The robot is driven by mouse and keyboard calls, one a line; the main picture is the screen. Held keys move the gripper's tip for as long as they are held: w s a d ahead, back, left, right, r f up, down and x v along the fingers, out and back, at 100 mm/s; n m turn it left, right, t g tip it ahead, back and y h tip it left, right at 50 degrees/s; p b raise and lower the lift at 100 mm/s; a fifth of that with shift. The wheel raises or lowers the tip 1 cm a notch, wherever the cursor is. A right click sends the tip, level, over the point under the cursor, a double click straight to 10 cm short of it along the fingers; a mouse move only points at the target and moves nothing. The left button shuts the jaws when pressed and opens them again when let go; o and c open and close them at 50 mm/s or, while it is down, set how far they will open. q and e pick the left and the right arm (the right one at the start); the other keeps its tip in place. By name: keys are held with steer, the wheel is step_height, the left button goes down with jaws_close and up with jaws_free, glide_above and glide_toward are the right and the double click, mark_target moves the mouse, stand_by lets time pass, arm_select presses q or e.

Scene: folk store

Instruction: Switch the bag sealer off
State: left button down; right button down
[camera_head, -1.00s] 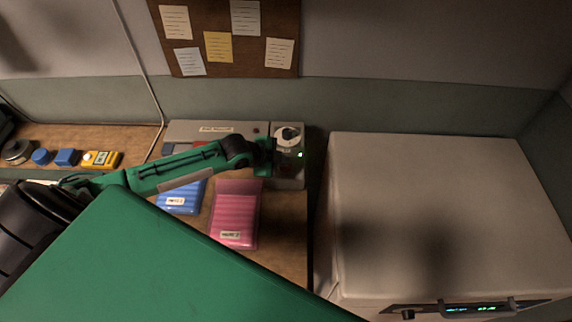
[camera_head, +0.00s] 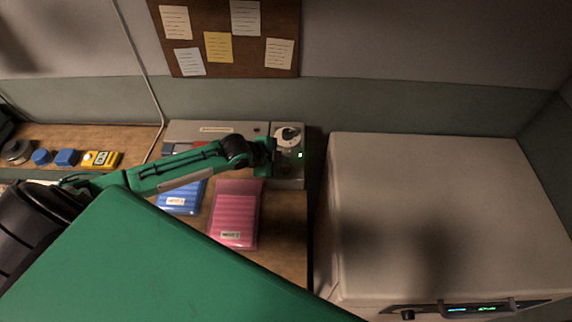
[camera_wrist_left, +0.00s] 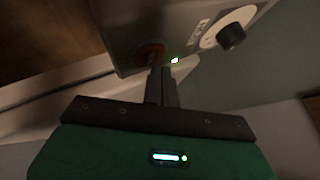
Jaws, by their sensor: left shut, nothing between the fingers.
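The bag sealer (camera_head: 215,130) is a long grey machine at the back of the table, with a control panel at its right end. The panel has a dark knob on a white dial (camera_wrist_left: 231,36) and a lit green lamp (camera_wrist_left: 175,60), which also glows in the head view (camera_head: 300,155). A reddish round part (camera_wrist_left: 150,52), perhaps the switch, sits below the dial. My left gripper (camera_wrist_left: 163,72) is shut and empty, its fingertips at this round part and partly covering it. I cannot tell whether they touch. In the head view my left gripper (camera_head: 272,157) is over the panel's left side. My right gripper is not seen.
A pink pack (camera_head: 235,212) and a blue pack (camera_head: 180,200) lie in front of the sealer. A yellow device (camera_head: 102,159) and blue items (camera_head: 67,157) are at the left. A large pale chest (camera_head: 440,210) stands to the right, across a narrow gap.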

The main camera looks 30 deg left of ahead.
mark_target(282, 167)
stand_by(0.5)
arm_select(q)
steer(key=shift+f, duration=0.15)
steer(key=shift+f, duration=0.3)
steer(key=shift+r, duration=0.1)
steer(key=shift+r+p, duration=0.3)
steer(key=shift+p, duration=0.2)
step_height(282, 167, up, 6)
steer(key=p, duration=0.6)
steer(key=shift+r, duration=0.1)
